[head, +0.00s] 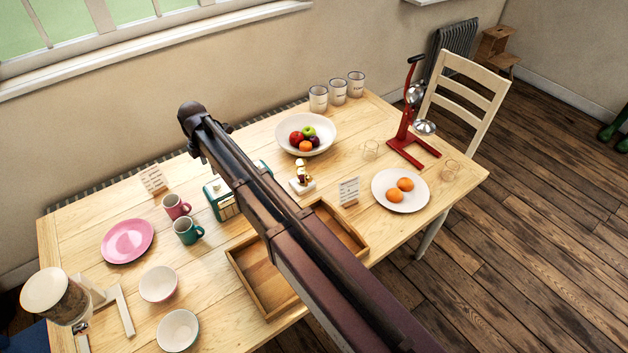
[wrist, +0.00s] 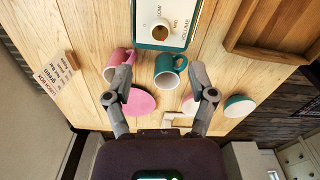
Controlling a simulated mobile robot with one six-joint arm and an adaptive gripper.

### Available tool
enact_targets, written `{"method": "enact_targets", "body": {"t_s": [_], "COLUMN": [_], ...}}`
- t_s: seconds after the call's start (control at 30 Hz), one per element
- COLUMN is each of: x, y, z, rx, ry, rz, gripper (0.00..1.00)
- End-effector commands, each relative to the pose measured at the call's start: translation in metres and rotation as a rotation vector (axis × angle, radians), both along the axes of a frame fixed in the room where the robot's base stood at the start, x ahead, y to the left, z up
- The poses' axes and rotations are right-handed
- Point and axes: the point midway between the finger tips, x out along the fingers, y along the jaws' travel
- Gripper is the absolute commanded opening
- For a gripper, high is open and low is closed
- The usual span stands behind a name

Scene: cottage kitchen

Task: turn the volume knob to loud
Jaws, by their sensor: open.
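The volume knob (wrist: 160,32) is a small round brass-coloured knob on the cream face of a teal radio (wrist: 152,44), at the top of the wrist view. The words LOW and VOLUME are printed near it; I cannot tell which way the knob points. In the head view the teal radio (head: 222,201) stands mid-table, partly covered by my arm, with its knob hidden. My gripper (wrist: 161,72) is open and empty. Its two fingers are spread wide, and the knob appears beyond the tips, apart from them.
A pink mug (head: 175,207) and a teal mug (head: 188,231) stand close beside the radio. A wooden tray (head: 247,281) lies in front. A pink plate (head: 127,241) and two bowls (head: 158,284) are to the left.

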Motion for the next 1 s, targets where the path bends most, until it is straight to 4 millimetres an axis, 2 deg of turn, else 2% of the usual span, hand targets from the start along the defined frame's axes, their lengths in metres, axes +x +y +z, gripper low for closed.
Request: {"method": "enact_targets", "body": {"t_s": [0.03, 0.1, 0.7, 1.0], "x": [0.000, 0.000, 0.000, -0.002], "y": [0.000, 0.000, 0.000, -0.036], "z": [0.009, 0.015, 0.060, 0.046], "rx": [0.000, 0.000, 0.000, 0.000], "ry": [0.000, 0.000, 0.000, 0.000], "rz": [0.000, 0.000, 0.000, -0.145], "gripper": [0.72, 0.72, 0.72, 0.72]}}
